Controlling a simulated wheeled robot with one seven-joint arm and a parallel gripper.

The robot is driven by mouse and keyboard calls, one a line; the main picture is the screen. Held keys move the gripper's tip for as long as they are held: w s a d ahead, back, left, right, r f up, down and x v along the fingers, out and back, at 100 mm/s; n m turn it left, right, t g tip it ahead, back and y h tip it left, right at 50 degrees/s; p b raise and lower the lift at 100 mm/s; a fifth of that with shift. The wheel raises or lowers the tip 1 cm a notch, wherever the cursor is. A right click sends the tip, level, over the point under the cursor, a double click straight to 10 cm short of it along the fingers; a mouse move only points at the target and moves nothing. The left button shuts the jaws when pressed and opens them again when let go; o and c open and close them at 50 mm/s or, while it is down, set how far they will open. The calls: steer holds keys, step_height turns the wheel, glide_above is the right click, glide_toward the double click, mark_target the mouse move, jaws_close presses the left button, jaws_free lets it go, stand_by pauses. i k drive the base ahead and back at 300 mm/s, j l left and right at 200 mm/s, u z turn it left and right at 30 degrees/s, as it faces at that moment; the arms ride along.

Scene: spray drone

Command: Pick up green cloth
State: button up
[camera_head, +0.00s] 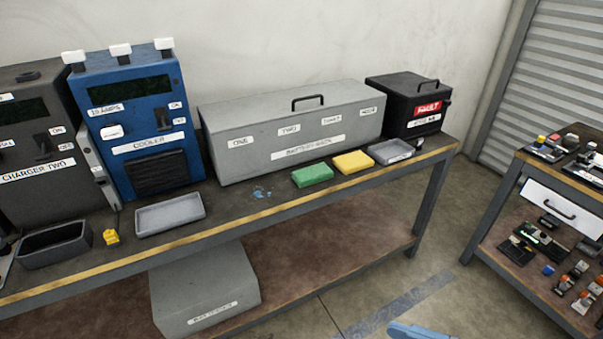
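The green cloth (312,175) looks like a flat, folded block. It lies on the dark workbench top (232,205) near the front edge, in front of the long grey box. A similar yellow cloth (353,162) lies just to its right with a small gap. Nothing covers the green cloth. A light blue part at the bottom edge may belong to my arm, but no gripper fingers show. My gripper is not in view.
A long grey box (290,133) stands behind the cloths. A blue cooler unit (140,125) and black box (408,104) stand at the back. Floor in front is clear.

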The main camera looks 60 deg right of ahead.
mark_target(311, 175)
steer(key=i+j+z, duration=0.1)
steer(key=i+z, duration=0.25)
steer(key=i+j+z, duration=0.15)
steer(key=i+z, duration=0.25)
steer(key=i+j+z, duration=0.2)
steer(key=z, duration=0.15)
